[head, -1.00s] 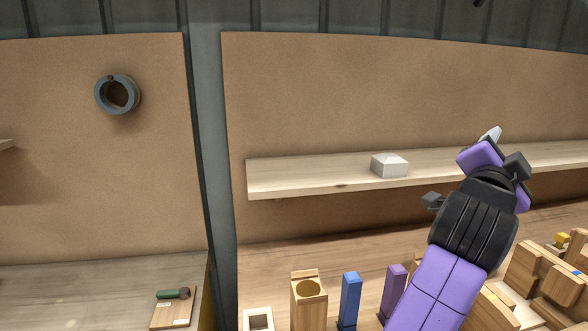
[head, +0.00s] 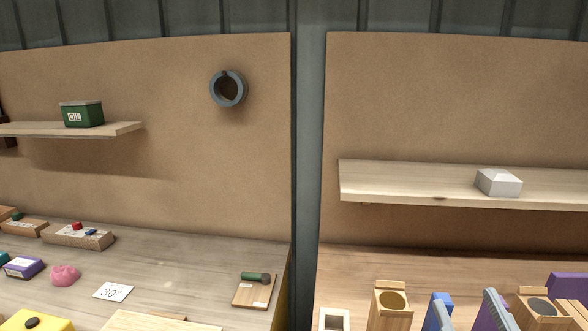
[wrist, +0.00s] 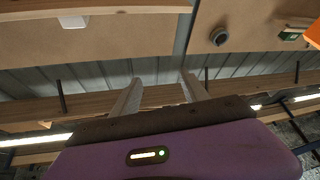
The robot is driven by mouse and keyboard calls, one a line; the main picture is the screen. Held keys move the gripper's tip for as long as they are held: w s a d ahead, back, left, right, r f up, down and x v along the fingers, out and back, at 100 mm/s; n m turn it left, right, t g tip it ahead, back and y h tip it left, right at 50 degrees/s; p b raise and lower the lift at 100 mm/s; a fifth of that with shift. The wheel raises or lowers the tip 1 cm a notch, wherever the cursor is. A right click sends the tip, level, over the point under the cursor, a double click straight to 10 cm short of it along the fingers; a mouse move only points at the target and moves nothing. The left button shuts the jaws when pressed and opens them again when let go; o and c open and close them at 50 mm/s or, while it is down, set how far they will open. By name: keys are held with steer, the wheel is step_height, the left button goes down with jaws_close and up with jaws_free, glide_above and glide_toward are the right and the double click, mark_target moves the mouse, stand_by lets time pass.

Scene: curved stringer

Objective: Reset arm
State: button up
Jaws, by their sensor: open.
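My gripper (wrist: 159,78) shows in the wrist view with its two pale fingers apart and nothing between them. It points toward the wall, which appears upside down there.
A wooden shelf (head: 400,187) bears a white block (head: 498,182). A green oil box (head: 82,114) stands on the left shelf (head: 120,129). A grey ring (head: 228,88) hangs on the board. Wooden holders (head: 390,308) and small items crowd the benches.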

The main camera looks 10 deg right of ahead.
steer(key=s+a+f+m+g, duration=0.1)
steer(key=s+a+f+g, duration=0.2)
steer(key=s+f, duration=0.7)
steer(key=s+a+f+m+g+y, duration=0.1)
steer(key=s+a+f+g, duration=0.3)
steer(key=s+f, duration=0.6)
steer(key=s+g, duration=0.1)
steer(key=s, duration=0.4)
steer(key=shift+a+f+m+y, duration=0.3)
steer(key=shift+f, duration=0.1)
